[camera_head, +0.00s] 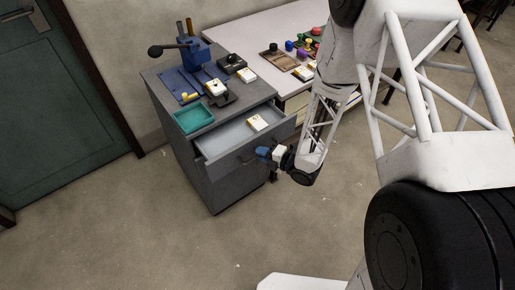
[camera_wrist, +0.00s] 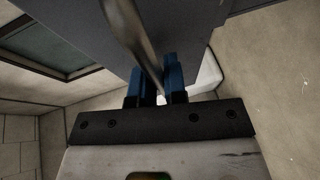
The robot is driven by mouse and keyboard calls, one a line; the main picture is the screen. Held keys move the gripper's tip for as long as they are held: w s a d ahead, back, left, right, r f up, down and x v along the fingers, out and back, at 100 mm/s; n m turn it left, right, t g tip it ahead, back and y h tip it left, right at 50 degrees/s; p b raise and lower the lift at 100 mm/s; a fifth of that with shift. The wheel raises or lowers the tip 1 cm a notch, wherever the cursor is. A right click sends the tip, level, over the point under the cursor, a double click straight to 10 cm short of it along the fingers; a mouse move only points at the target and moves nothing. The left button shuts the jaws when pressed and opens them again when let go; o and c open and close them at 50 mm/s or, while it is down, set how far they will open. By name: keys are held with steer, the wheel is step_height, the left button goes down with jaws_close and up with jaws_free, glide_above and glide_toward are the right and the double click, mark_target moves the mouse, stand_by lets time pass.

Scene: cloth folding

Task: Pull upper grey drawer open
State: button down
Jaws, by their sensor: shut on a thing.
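The upper grey drawer (camera_head: 226,137) of the grey cabinet is pulled partly out, and its light interior shows. A white and yellow box (camera_head: 257,122) lies inside it. My gripper (camera_head: 264,153) is at the drawer's front, seen in the head view. In the wrist view, its blue fingers (camera_wrist: 158,82) are shut around a metal bar handle (camera_wrist: 135,40) on the drawer front. The far end of the handle is out of the wrist view, and my gripper hides part of it in the head view.
On the cabinet top are a blue press (camera_head: 195,55), a teal tray (camera_head: 193,118) and white and yellow boxes. A white table (camera_head: 260,37) with stamps stands to the right. A green door (camera_head: 50,100) is at the left. The floor (camera_head: 150,220) in front is clear.

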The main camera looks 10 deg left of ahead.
steer(key=c, duration=1.2)
jaws_free()
steer(key=shift+v, duration=3.9)
